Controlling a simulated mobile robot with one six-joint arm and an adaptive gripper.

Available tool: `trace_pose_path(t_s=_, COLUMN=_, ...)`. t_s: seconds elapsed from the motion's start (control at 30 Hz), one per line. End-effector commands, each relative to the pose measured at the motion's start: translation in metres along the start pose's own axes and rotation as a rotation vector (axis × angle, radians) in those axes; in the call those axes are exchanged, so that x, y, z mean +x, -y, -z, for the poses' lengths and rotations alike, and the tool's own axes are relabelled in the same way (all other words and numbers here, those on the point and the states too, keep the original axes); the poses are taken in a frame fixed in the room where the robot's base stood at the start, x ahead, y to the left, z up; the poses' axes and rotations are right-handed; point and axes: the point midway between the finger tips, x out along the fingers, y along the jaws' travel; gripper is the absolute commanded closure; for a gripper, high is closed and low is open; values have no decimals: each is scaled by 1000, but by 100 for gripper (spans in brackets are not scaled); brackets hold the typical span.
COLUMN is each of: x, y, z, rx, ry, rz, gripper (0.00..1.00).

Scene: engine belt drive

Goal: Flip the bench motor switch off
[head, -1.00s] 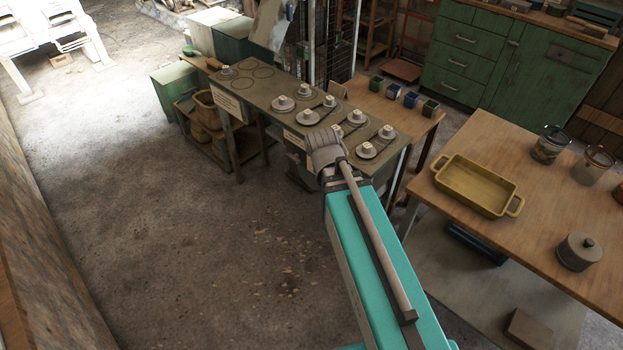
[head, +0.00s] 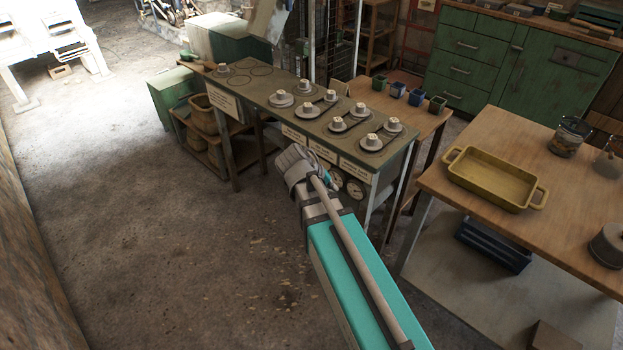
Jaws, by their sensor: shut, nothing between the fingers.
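The engine belt drive bench (head: 262,103) stands in the middle of the head view, with several grey pulleys (head: 338,124) joined by belts on its top. White label plates (head: 355,170) run along its front edge. My arm reaches up from the bottom edge and ends in a grey joint (head: 296,168) in front of the bench. My gripper's fingers are not visible; the arm hides what lies beyond the joint.
A wooden table (head: 440,215) with a yellow tray (head: 492,180), a jar (head: 568,138) and a lidded pot (head: 608,246) stands on the right. Small pots (head: 397,90) stand on a table behind the bench. Green cabinets (head: 470,70) line the back. The left floor is open.

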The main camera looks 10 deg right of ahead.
Motion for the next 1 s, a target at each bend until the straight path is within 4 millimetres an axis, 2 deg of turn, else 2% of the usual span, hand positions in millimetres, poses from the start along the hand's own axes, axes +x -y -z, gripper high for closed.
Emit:
trace_pose_path(t_s=0.03, x=10, y=8, z=4, rx=-6, ry=-7, rz=-21, gripper=100)
trace_pose_path(t_s=0.3, x=27, y=22, z=22, rx=-38, ry=-46, rz=-146, gripper=100)
trace_pose_path(t_s=1.0, x=56, y=64, z=68, rx=-117, ry=-158, rz=-468, gripper=100)
